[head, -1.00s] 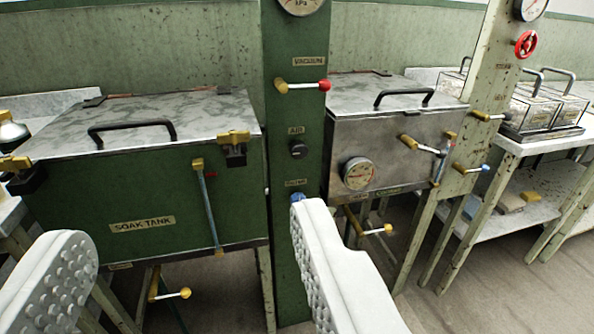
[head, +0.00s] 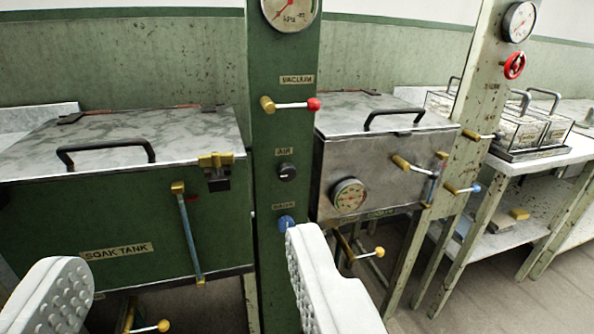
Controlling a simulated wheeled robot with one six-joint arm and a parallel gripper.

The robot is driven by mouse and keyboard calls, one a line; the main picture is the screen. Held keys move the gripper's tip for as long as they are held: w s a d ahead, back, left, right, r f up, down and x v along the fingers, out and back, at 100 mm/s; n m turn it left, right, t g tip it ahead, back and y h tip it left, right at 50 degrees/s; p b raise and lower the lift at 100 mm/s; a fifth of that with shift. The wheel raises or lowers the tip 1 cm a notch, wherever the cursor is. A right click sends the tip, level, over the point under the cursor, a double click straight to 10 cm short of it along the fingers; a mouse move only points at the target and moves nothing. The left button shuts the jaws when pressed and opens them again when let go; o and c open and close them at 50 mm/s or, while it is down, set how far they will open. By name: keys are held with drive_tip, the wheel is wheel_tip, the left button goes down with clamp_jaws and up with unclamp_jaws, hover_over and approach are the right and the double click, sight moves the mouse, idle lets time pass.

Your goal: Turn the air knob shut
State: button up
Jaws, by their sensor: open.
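The air knob (head: 287,171) is a small black round knob on the green post (head: 262,215), just under its AIR label (head: 285,152). A pale mark shows on its face; its exact turn is too small to read. My gripper (head: 190,265) is open, with one white studded finger at lower left and the other at lower middle. The right finger's tip appears just below the blue knob, lower than the air knob. Nothing is between the fingers, and the gripper appears apart from the air knob.
On the same post are a red-tipped vacuum lever (head: 290,105) above, a gauge (head: 290,12) at the top and a blue knob (head: 286,223) below. The soak tank (head: 60,225) stands left, with a blue side lever (head: 190,235). A metal tank (head: 335,170) stands right.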

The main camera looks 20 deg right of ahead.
drive_tip(key=w+d+f+h, duration=0.1)
drive_tip(key=w+d+f, duration=0.25)
drive_tip(key=w, duration=0.35)
drive_tip(key=w+d+f, duration=0.3)
drive_tip(key=w+f, duration=0.2)
drive_tip(key=w, duration=0.3)
drive_tip(key=n+y, duration=0.1)
approach(288, 176)
drive_tip(key=w, duration=0.8)
drive_tip(key=shift+w+d+f, duration=0.1)
drive_tip(key=shift+w, duration=0.3)
drive_tip(key=c, duration=1)
